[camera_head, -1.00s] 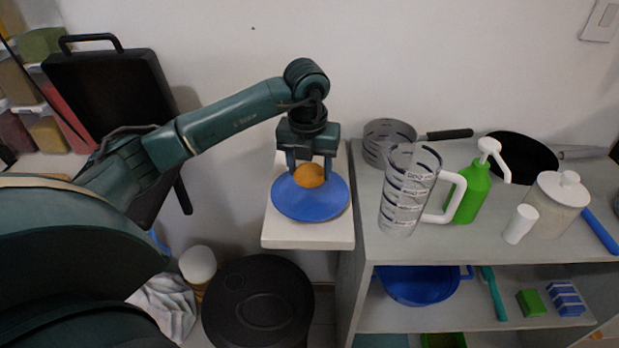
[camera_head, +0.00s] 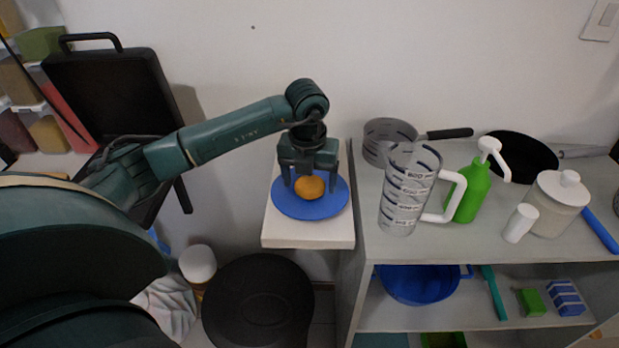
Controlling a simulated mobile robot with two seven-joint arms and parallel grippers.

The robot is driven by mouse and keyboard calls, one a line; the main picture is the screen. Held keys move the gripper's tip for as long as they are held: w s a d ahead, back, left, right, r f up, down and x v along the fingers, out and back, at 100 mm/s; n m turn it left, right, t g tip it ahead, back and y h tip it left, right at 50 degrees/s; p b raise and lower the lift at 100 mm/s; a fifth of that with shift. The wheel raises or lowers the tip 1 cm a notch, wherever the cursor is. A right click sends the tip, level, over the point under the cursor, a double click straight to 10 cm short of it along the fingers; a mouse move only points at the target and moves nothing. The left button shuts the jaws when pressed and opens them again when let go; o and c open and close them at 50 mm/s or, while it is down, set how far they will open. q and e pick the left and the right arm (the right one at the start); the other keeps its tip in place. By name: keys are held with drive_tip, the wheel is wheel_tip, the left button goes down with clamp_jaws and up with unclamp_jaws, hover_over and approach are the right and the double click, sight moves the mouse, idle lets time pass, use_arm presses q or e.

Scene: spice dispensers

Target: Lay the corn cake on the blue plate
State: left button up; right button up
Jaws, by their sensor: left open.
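The corn cake (camera_head: 310,188) is a small round orange-yellow piece. It lies on the blue plate (camera_head: 313,211), a little behind the plate's middle. The plate sits on a small white stand. My left gripper (camera_head: 310,184) comes down from above with its fingers spread, one on each side of the cake. A gap shows between the fingers and the cake. The gripper hides the plate's far edge. My right gripper is not in view.
A white stand (camera_head: 307,242) holds the plate. To its right, a grey shelf holds a clear measuring jug (camera_head: 405,205), a green pump bottle (camera_head: 470,193), a saucepan (camera_head: 386,140) and a white jar (camera_head: 556,205). A black round lid (camera_head: 258,325) is below.

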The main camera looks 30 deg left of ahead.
sight(308, 189)
use_arm(q)
drive_tip(key=shift+r, duration=0.65)
wheel_tip(308, 189, up, 11)
drive_tip(key=s, duration=0.1)
drive_tip(key=shift+s+d, duration=0.15)
drive_tip(key=shift+d, duration=0.1)
drive_tip(key=shift+s+f, duration=0.1)
